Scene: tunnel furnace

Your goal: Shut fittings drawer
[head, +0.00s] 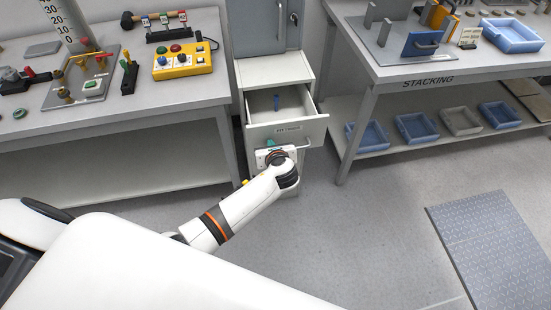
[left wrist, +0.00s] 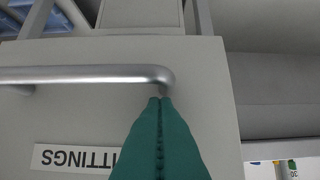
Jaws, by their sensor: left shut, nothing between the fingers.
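The fittings drawer (head: 314,128) stands pulled open from the narrow grey cabinet between the two benches. A bar handle (left wrist: 85,75) runs across that front. My left gripper (head: 272,145) is in front of the drawer. Its teal fingers (left wrist: 160,102) are shut together and empty, with tips by the handle's end; I cannot tell whether they touch. My right gripper is out of view.
A bench with a yellow button box (head: 182,62) stands left of the cabinet. The stacking bench (head: 420,72) stands right, with several blue trays on its lower shelf. The grey floor (head: 350,225) before the drawer is clear; a metal floor plate (head: 495,245) lies right.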

